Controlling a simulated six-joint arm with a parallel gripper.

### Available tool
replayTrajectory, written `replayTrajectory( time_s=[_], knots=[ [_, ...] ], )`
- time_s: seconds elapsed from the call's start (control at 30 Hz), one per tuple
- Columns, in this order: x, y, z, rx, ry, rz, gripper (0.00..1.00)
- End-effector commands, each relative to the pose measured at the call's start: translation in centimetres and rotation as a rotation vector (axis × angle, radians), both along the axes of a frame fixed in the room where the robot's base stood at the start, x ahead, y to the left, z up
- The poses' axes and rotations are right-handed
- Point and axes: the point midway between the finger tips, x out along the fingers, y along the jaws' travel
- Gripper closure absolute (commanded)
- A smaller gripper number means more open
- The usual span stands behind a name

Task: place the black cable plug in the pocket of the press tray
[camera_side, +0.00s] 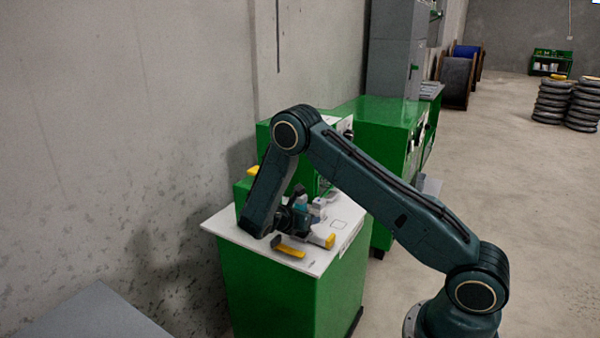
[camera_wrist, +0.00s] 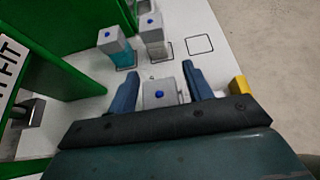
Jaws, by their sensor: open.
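My gripper (camera_wrist: 160,72) is open in the wrist view, with one blue finger on each side of a grey block with a blue dot (camera_wrist: 160,96). I cannot tell whether the fingers touch this block. In the side view my gripper (camera_side: 302,213) is low over the white tabletop (camera_side: 232,222). I cannot make out the black cable plug for certain in either view. I cannot pick out the press tray or its pocket with certainty. A thin square outline (camera_wrist: 199,44) is marked on the white top, with nothing standing in it.
Two more blue-dotted blocks stand ahead, one teal and grey (camera_wrist: 116,48), one grey (camera_wrist: 153,38). A yellow piece (camera_wrist: 240,86) is right of the fingers. A yellow and dark piece (camera_side: 289,248) lies near the front edge. Green housing (camera_wrist: 60,50) rises at left.

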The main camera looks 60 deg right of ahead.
Motion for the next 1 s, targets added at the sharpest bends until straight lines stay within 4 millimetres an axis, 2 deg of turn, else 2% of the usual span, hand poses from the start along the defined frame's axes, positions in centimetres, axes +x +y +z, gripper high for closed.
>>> replayTrajectory(
  time_s=[0.27, 0.37, 0.57, 1.0],
  knots=[
    [0.0, 0.0, 0.4, 0.0, -0.001, 0.0, 0.49],
    [0.1, 0.7, 0.7, 0.0, -0.001, 0.002, 0.49],
    [0.1, 2.9, 1.9, 0.0, -0.002, 0.004, 0.49],
    [0.1, 8.9, 5.2, 0.0, -0.001, 0.003, 0.49]
  ],
)
